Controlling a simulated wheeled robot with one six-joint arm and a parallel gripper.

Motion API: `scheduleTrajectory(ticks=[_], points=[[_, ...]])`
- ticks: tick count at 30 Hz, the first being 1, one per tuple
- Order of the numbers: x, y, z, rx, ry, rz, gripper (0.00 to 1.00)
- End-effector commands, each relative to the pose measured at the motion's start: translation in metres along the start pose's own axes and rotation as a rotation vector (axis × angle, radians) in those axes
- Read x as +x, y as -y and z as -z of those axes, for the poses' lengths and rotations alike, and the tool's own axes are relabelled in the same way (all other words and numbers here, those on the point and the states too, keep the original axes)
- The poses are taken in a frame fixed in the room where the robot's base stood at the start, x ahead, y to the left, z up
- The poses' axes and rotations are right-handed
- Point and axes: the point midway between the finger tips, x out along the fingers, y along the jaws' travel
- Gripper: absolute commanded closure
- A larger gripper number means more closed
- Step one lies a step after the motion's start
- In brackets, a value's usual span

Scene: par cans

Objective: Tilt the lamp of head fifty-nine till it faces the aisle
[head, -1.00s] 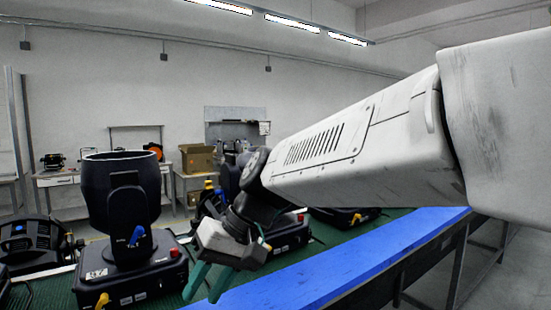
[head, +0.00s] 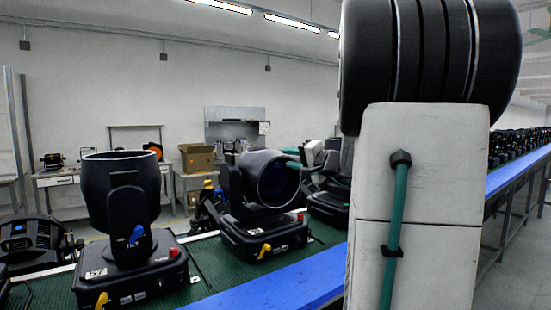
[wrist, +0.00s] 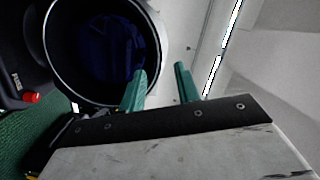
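A black moving-head lamp (head: 266,180) sits tilted on its side in its yoke, its round mouth facing right. Its base (head: 262,238) stands on the green belt; I cannot read its number. My gripper (head: 291,157) is at the upper right of the lamp's mouth, mostly behind my arm. In the wrist view, the lamp mouth (wrist: 100,55) fills the upper left. A second head (head: 122,195) at left points straight up.
Blue rail (head: 290,285) runs along the belt's front edge. Another head (head: 328,203) stands behind, partly hidden by my arm. A row of heads (head: 515,143) recedes at far right. A workbench with cardboard box (head: 197,158) stands by the back wall. Open aisle floor lies at lower right.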

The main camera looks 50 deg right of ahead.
Motion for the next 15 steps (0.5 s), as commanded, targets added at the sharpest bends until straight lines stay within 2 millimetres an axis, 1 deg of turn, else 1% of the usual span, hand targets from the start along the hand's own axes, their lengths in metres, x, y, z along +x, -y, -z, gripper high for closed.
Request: scheduleTrajectory(ticks=[1,6,10,15], points=[[0.010,0.000,-0.001,0.000,0.005,0.001,0.68],[0.032,0.000,-0.001,-0.001,0.003,0.000,0.68],[0.039,0.000,-0.001,0.000,0.003,0.000,0.68],[0.041,0.000,-0.001,0.000,0.002,-0.001,0.68]])
